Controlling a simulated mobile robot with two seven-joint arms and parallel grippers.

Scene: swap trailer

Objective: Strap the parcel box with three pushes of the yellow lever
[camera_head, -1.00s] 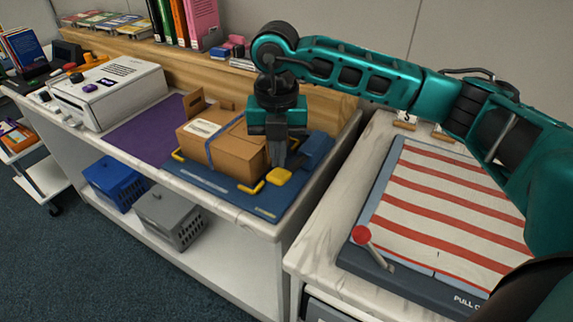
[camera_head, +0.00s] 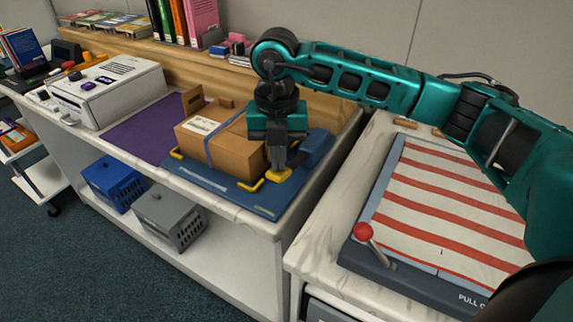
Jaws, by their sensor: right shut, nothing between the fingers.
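The brown parcel box (camera_head: 228,152) sits on the blue strapping base (camera_head: 215,190), with a blue strap (camera_head: 207,150) around its left part. Yellow corner brackets show at the box's lower edges. The yellow lever (camera_head: 279,175) is at the base's right front, just right of the box. My right gripper (camera_head: 278,163) points down with its fingers shut and empty. Its tips are at the lever's pad and appear to touch it, hiding its back part. My left gripper is out of view.
A blue block-like part (camera_head: 317,148) of the base stands right of the gripper. A purple mat (camera_head: 150,132) and a white printer (camera_head: 108,92) are to the left. A striped panel with a red-knobbed lever (camera_head: 363,231) lies on the right counter.

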